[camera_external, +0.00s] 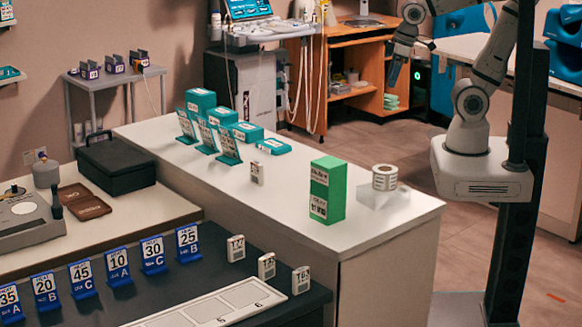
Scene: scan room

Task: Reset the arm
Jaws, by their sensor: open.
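My arm stands at the right, its light-grey base mounted on my dark column. The arm bends up and to the left, and its upper part leaves the top edge of the picture. My gripper (396,72) hangs at the top centre-right, fingers pointing down. It is small and dark here, open, with nothing visible in it. It is over the far side of the white counter, in front of the wooden desk in the picture, and touches nothing that I can see.
The white counter (385,222) holds a tall green box (327,190), a white roll (384,177) on a clear block, teal boxes (200,100) and standing cards. Blue number signs (154,254) stand on the dark table. A wooden desk (350,62) is behind.

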